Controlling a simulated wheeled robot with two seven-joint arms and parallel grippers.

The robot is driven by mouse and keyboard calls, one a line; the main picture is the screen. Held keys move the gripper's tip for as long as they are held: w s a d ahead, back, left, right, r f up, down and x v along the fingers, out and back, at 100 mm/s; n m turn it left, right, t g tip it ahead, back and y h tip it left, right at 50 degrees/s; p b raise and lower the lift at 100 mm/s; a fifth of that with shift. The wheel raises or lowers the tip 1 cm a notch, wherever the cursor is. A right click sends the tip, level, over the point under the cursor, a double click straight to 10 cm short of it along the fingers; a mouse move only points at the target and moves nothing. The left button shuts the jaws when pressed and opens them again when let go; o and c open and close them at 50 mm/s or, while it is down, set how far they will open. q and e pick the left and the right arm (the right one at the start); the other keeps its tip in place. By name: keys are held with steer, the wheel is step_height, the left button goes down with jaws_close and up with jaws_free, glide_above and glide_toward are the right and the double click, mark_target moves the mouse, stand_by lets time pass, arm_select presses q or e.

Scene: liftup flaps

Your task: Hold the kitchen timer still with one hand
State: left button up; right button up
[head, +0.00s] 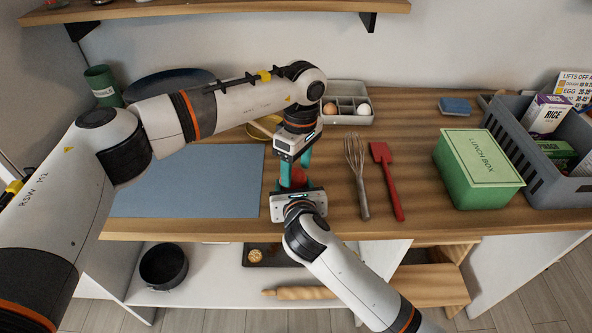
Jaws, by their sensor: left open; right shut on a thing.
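A small red thing, which looks like the kitchen timer (299,176), is on the wooden counter near the middle of the head view. It is mostly hidden between my two grippers. My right gripper (291,186) comes from the front edge and is shut on it. My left gripper (292,164) reaches from behind and above, with its teal fingers open around or just over the red thing. I cannot tell whether the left fingers touch it.
A blue mat (190,190) lies left. A whisk (358,172) and red spatula (387,180) lie close right. Further right are a green lunch box (478,170) and grey crate (560,186). An egg tray (347,118) stands behind. A shelf below holds a black pot (164,267).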

arm_select(q)
step_height(320, 180, up, 10)
steer(key=w, duration=0.1)
steer(key=shift+d+r, duration=0.2)
steer(key=shift+d, duration=0.1)
steer(key=f+n, duration=0.4)
steer(key=a+f+n, duration=0.1)
steer(key=f+n, duration=0.3)
steer(key=n, duration=0.1)
steer(key=s+f+n+h, duration=0.1)
steer(key=f+n, duration=0.3)
steer(key=shift+a+n, duration=0.3)
steer(key=shift+a, duration=0.05)
stand_by(0.3)
steer(key=c, duration=0.7)
